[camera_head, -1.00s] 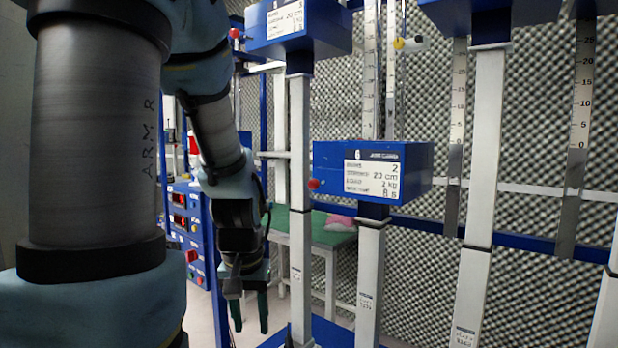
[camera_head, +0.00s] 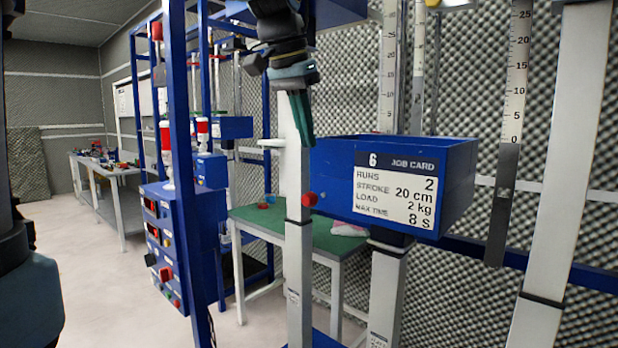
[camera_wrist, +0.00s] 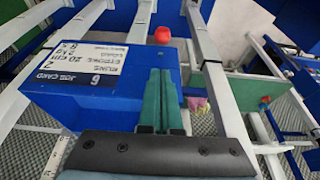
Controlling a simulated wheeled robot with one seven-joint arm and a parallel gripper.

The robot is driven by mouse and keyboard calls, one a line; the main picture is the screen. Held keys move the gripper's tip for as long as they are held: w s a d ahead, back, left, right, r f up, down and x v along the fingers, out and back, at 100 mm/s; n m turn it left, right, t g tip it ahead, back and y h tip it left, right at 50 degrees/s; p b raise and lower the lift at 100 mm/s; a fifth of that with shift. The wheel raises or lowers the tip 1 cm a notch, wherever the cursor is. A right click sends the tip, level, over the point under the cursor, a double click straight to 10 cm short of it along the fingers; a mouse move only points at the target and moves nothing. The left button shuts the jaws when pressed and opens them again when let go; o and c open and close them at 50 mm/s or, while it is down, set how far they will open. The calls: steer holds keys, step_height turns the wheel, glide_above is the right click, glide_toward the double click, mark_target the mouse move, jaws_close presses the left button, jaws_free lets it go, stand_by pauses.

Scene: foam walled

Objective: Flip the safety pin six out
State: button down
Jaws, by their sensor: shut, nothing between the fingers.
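The blue box six (camera_head: 330,170) stands on a white post and carries a job card marked 6. A round red knob (camera_head: 309,199) sits low on its left side, seemingly the safety pin's. In the wrist view the red knob (camera_wrist: 162,35) shows beyond the fingertips, at the box's edge. My gripper (camera_head: 307,143) points down with its green fingers together and nothing between them. It is above the red knob and apart from it, by the box's left end. In the wrist view my gripper (camera_wrist: 161,72) lies over box six (camera_wrist: 110,85). The pin's shaft is hidden.
A white post (camera_head: 298,255) stands just left of the box. A green-topped table (camera_head: 262,222) is behind it. A blue control panel (camera_head: 165,240) on a blue frame stands to the left. Open floor (camera_head: 95,280) lies at the lower left.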

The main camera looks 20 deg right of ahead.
mark_target(307, 193)
steer(key=p+x, duration=0.1)
steer(key=x, duration=0.9)
steer(key=shift+f+p, duration=0.1)
steer(key=shift+p, duration=0.25)
steer(key=shift+a, duration=0.15)
steer(key=s+a, duration=0.1)
steer(key=a, duration=0.2)
steer(key=shift+s+b, duration=0.35)
